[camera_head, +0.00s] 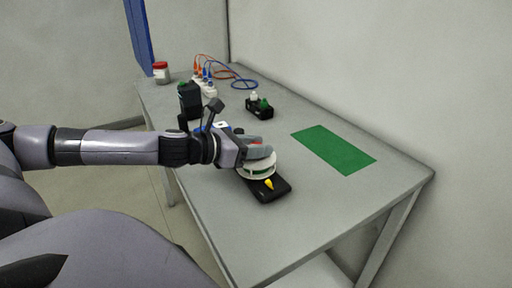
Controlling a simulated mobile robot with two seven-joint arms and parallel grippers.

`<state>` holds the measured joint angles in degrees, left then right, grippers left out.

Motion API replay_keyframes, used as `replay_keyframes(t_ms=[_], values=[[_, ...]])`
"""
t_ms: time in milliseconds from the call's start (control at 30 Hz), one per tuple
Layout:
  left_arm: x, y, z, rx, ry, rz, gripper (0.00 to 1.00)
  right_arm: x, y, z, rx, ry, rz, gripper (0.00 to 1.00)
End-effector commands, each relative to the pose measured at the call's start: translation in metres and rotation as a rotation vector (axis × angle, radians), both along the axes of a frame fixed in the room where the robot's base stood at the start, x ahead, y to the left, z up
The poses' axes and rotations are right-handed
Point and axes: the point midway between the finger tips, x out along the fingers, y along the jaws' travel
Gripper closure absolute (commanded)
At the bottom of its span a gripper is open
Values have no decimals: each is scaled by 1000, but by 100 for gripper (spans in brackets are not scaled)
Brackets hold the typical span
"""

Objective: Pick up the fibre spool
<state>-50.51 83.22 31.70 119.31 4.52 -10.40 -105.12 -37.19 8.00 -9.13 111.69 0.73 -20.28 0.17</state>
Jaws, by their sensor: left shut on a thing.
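The fibre spool (257,172) is a round white reel with a green band between its flanges. It is at the middle of the table, over a black device (272,191) with a yellow part on it. I cannot tell whether the spool touches the device. My left gripper (262,153) comes in from the left and is shut on the spool at its upper side. The gripper hides part of the spool. My right gripper is not in view.
The grey table (335,206) has a green mat (333,149) at right. A black holder (259,107) with small bottles, a power strip with orange and blue cables (238,82), and a red-lidded jar (161,73) stand farther back. The front right is clear.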

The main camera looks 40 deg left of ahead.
Motion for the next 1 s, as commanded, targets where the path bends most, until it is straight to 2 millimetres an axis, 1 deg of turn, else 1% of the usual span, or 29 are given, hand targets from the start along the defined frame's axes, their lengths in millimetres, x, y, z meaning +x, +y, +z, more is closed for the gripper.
replay_keyframes(t_ms=[33, 400, 467, 633, 700, 1000], values=[[0, 0, 10, 0, -2, -1, 100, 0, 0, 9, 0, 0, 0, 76], [0, 0, 56, 0, -2, -1, 100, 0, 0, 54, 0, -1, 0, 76], [0, 0, 58, -1, 1, -1, 100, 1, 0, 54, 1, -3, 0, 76], [0, -1, 78, -1, 1, -2, 100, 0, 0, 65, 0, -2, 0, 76], [0, 0, 81, -1, -3, 2, 100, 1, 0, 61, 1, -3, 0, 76], [0, 0, 103, -1, -3, 0, 100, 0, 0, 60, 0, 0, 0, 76]])
